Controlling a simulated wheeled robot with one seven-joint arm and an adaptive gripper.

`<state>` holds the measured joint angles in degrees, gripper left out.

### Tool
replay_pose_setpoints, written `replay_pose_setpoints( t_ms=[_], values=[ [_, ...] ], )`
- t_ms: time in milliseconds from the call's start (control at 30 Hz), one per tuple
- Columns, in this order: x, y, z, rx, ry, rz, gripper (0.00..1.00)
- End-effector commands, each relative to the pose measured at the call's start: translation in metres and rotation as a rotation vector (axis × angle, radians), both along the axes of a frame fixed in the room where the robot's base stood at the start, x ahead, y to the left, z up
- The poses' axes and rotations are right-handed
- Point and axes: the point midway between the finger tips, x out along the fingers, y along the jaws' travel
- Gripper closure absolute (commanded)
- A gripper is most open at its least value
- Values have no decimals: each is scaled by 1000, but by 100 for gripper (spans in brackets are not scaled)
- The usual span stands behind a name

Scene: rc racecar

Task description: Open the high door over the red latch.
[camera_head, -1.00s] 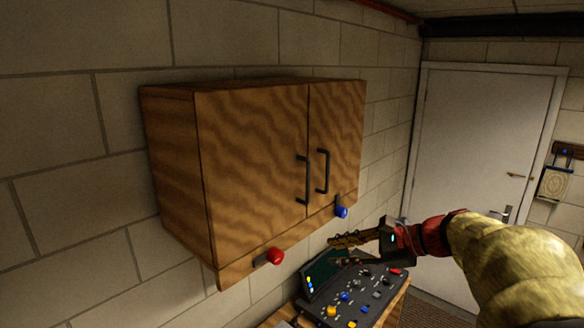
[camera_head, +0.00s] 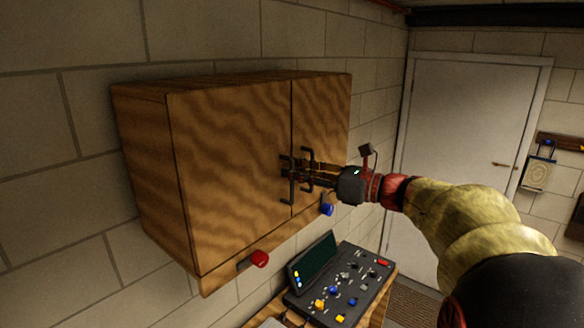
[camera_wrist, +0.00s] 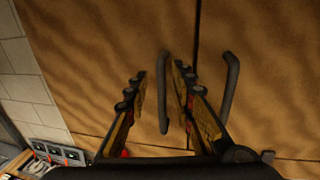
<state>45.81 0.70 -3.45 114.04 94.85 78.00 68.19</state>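The wooden wall cabinet has a wide left door (camera_head: 225,150) over the red latch (camera_head: 259,258) and a narrower right door (camera_head: 325,110). The left door's black handle (camera_head: 288,190) also shows in the wrist view (camera_wrist: 163,95), close to the door seam. My gripper (camera_head: 287,168) is at the handles. In the wrist view its open fingers (camera_wrist: 160,85) stand on either side of the left door's handle, with gaps on both sides. Contact cannot be told. Both doors look shut. Part of the red latch may show low between the fingers (camera_wrist: 125,154).
The right door's handle (camera_wrist: 231,88) is just right of my right finger. A blue latch (camera_head: 327,209) sits under the right door. A control console (camera_head: 345,285) stands on a bench below. A white room door (camera_head: 460,150) is behind my arm.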

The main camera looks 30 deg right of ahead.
Motion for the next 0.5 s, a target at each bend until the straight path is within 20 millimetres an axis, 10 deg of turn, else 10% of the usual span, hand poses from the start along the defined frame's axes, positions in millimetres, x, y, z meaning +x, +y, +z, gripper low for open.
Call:
replay_pose_setpoints(
  t_ms=[500],
  values=[
    [12,7,-1,-1,2,-1,79]
  ],
)
